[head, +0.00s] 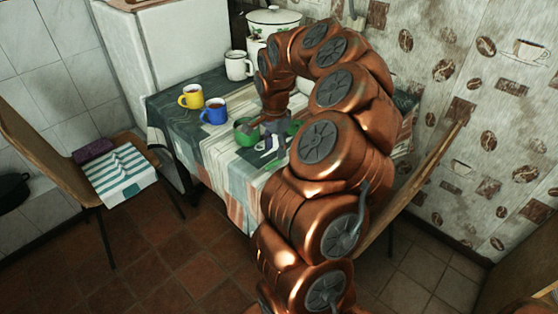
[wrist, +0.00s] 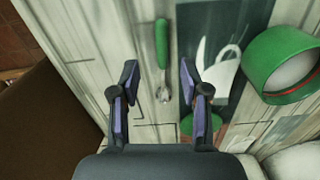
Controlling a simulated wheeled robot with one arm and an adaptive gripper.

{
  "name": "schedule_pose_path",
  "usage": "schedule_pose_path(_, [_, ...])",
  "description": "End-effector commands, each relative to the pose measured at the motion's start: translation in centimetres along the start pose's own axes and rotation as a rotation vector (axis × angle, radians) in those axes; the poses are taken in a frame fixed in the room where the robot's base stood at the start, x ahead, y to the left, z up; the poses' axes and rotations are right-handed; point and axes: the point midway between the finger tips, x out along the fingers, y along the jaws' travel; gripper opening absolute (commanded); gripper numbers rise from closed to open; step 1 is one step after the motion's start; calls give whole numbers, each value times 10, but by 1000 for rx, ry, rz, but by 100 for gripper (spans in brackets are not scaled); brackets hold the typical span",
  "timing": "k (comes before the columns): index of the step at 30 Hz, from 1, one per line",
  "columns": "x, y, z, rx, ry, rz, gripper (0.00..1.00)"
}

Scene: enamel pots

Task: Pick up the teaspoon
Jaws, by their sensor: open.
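The teaspoon (wrist: 161,45) has a green handle and a metal end. It lies on the patterned tablecloth in the wrist view, with its handle pointing to the top of the picture. My gripper (wrist: 159,82) is open and empty of any grip. The metal end of the spoon shows between its two fingertips, with gaps on both sides. How high the fingers are above the spoon is hard to tell.
A green mug (wrist: 285,65) stands right of the spoon. Blue (head: 213,111) and yellow (head: 191,96) mugs stand to the left on the table (head: 180,125). A white mug (head: 238,66) and an enamel pot (head: 273,20) are behind. A chair (head: 120,180) is left.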

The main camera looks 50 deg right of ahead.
Motion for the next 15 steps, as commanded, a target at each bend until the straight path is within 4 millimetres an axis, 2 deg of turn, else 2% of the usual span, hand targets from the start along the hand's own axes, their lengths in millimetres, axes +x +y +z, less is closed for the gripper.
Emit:
schedule_pose_path(9, [40,-3,-2,0,-2,3,46])
schedule_pose_path(15, [47,-3,-2,-2,0,2,46])
